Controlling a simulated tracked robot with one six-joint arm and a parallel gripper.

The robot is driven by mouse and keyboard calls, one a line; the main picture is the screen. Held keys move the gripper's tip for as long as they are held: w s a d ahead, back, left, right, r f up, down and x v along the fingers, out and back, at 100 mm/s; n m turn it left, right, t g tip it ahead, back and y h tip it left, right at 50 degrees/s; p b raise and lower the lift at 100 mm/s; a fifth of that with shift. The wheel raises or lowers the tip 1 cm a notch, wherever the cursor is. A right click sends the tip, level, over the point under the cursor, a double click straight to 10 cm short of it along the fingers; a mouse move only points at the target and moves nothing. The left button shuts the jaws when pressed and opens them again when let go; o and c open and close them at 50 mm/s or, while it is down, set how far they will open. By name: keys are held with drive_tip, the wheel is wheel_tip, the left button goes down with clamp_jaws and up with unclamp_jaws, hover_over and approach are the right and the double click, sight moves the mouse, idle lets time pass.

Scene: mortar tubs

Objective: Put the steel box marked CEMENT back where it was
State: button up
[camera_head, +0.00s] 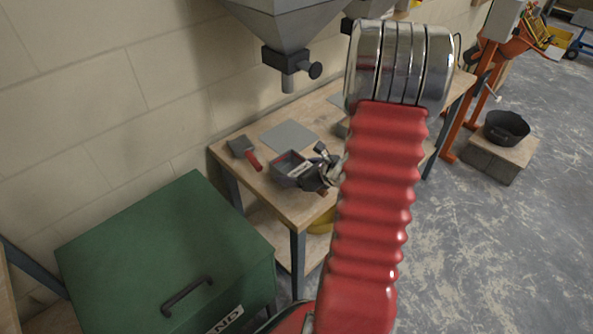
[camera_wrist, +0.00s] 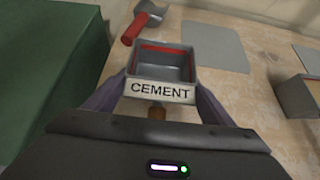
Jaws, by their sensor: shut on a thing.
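The steel box marked CEMENT (camera_wrist: 163,92) is a small open grey box with a red line inside and a white label facing me in the wrist view. It looks empty inside. In the head view the box (camera_head: 288,165) is at the near left part of the wooden workbench. My gripper (camera_wrist: 152,98) is shut on the box, one finger on each side; it also shows in the head view (camera_head: 318,172), partly behind my red arm sleeve. I cannot tell whether the box touches the bench top.
A flat grey plate (camera_head: 289,136) lies on the workbench (camera_head: 309,209) behind the box. A red-handled scoop (camera_head: 244,151) lies to the left. Another grey box (camera_wrist: 297,95) stands at right in the wrist view. A hopper spout (camera_head: 290,75) hangs above. A green bin (camera_head: 160,245) stands at front left.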

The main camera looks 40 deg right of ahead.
drive_tip(key=shift+f, duration=0.55)
idle(0.4)
drive_tip(key=o, duration=1.4)
drive_tip(key=v, duration=1.3)
drive_tip(key=shift+s+r, duration=0.15)
drive_tip(key=shift+s, duration=0.15)
